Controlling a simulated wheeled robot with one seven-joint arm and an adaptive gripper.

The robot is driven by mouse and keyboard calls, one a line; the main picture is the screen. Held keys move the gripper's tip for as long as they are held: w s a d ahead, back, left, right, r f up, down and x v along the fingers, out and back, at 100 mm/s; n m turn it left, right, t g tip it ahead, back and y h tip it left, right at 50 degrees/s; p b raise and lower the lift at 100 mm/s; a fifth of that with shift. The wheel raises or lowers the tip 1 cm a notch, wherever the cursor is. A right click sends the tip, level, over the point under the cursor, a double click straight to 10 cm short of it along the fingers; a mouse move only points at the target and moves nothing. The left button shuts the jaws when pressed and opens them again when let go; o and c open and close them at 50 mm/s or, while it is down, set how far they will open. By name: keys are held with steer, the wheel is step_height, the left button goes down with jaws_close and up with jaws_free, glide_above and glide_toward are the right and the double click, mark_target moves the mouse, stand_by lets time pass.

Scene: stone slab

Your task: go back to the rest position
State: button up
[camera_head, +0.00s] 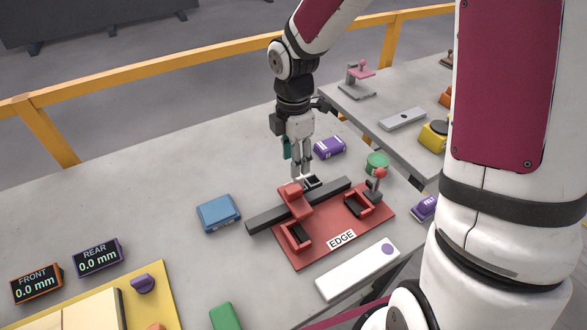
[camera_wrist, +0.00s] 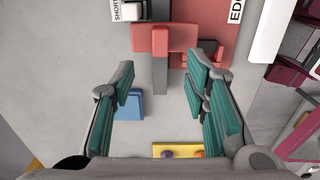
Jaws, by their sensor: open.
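My gripper (camera_head: 302,172) points down over the stone slab (camera_head: 155,210), close to the far side of the red fixture marked EDGE (camera_head: 335,225). In the wrist view its teal-padded fingers (camera_wrist: 160,85) are spread wide with nothing gripped. A dark grey bar (camera_head: 265,219) lies across the fixture's far edge, under a red clamp block (camera_head: 294,200). In the wrist view the bar (camera_wrist: 160,75) shows between the fingers, seemingly below them. How high the fingertips are above the bar is hard to tell.
A blue block (camera_head: 218,213), a purple block (camera_head: 329,147) and a green round tin (camera_head: 377,162) stand around the fixture. A white bar with a purple dot (camera_head: 357,270) lies in front. FRONT (camera_head: 36,284) and REAR (camera_head: 98,257) displays stand left. The slab's far left is clear.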

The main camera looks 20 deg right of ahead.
steer(key=shift+r, duration=0.35)
stand_by(0.3)
steer(key=s+d+r+m+t, duration=0.3)
steer(key=s+r+m+t, duration=0.2)
steer(key=s+r+m, duration=1.5)
steer(key=shift+r+t, duration=0.3)
steer(key=shift+r, duration=0.1)
